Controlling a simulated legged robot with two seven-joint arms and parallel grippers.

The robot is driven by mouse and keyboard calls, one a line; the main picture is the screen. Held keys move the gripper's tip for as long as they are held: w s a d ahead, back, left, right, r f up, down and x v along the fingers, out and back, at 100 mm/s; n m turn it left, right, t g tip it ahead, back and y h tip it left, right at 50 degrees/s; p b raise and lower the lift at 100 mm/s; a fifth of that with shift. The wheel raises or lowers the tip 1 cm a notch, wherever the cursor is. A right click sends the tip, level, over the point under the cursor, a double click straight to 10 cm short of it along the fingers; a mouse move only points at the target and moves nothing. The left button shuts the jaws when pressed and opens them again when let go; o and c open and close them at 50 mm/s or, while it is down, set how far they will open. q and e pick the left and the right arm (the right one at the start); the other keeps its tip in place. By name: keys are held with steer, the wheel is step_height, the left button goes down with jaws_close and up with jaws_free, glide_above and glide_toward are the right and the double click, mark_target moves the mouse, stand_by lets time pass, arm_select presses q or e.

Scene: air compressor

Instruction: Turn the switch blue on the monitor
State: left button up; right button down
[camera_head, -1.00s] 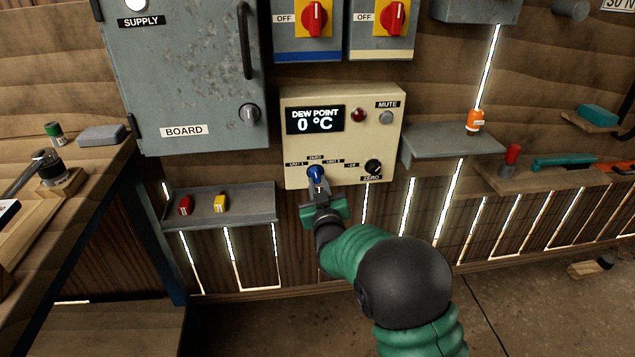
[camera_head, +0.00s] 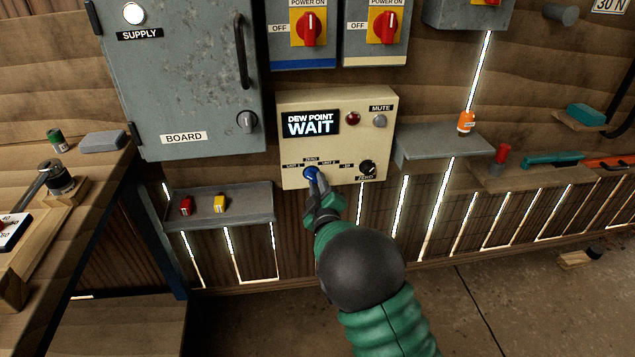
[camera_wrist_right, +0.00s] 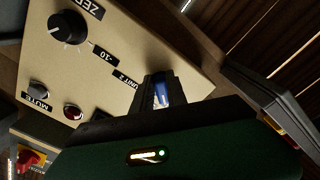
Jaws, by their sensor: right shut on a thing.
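The cream monitor box (camera_head: 340,152) hangs on the plank wall, its display (camera_head: 310,123) reading "DEW POINT WAIT". The blue switch (camera_head: 311,173) sits at its lower left, among labels ZERO, UNIT 1 and UNIT 2. My right gripper (camera_head: 317,187) reaches up from below and is shut on the blue switch. In the right wrist view, the blue switch (camera_wrist_right: 161,92) shows between the dark fingers (camera_wrist_right: 158,95); its exact pointing is partly hidden. A black ZERO knob (camera_head: 367,167) is at the monitor's lower right. My left gripper is not in view.
A grey shelf (camera_head: 250,217) with a red and a yellow small block is at the lower left of the monitor. Another grey shelf (camera_head: 440,147) with an orange bottle (camera_head: 466,123) is to the right. The grey board cabinet (camera_head: 190,80) stands upper left.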

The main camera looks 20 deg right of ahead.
stand_by(0.4)
steer(key=c, duration=1.3)
jaws_free()
steer(key=shift+w, duration=0.1)
steer(key=shift+r, duration=0.25)
steer(key=p+v, duration=0.1)
steer(key=v, duration=0.4)
steer(key=p+v, duration=0.1)
steer(key=v, duration=0.5)
steer(key=f+p+v, duration=0.1)
steer(key=v, duration=0.5)
steer(key=shift+p, duration=0.35)
